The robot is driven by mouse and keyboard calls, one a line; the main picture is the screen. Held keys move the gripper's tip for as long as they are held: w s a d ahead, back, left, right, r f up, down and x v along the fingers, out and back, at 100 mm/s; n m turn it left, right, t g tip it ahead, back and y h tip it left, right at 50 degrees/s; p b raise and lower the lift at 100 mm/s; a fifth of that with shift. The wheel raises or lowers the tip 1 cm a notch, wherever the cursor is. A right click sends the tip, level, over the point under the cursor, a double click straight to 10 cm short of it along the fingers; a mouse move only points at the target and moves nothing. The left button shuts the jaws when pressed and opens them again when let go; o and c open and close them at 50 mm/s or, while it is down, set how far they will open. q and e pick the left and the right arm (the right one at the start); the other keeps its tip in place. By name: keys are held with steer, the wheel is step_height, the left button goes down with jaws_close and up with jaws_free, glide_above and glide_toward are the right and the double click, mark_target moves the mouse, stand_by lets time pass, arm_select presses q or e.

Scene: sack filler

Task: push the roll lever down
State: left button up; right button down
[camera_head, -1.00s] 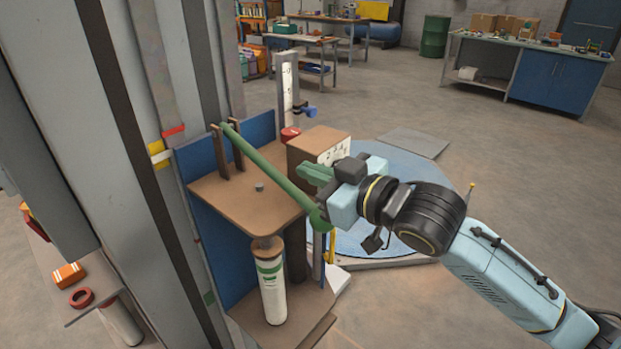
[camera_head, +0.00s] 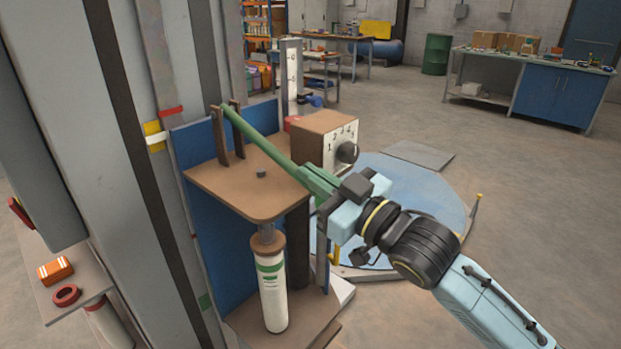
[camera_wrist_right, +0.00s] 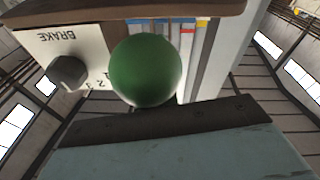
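The green roll lever (camera_head: 262,144) slopes from two brown uprights down to the right, across a brown shelf. In the right wrist view a green ball (camera_wrist_right: 145,70), seemingly the lever's knob, is close in front of the dark gripper edge. Whether the fingers touch or grip it cannot be told. My left gripper is not in view.
The brake box (camera_head: 322,138) with a numbered dial and black knob stands behind the lever, close to my right gripper. A white cylinder (camera_head: 271,290) is under the shelf (camera_head: 250,190). A blue round platform (camera_head: 410,190) lies behind my arm. Grey posts stand left.

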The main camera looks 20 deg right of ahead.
steer(key=shift+f, duration=0.75)
steer(key=shift+r, duration=0.1)
steer(key=shift+r+p, duration=0.25)
steer(key=shift+p, duration=0.15)
steer(key=r+p, duration=0.1)
steer(key=s+r+p, duration=0.1)
steer(key=r+p, duration=0.2)
steer(key=shift+s+r, duration=0.3)
steer(key=shift+r, duration=0.1)
steer(key=v, duration=1)
steer(key=shift+r+b, duration=0.2)
steer(key=shift+b, duration=0.25)
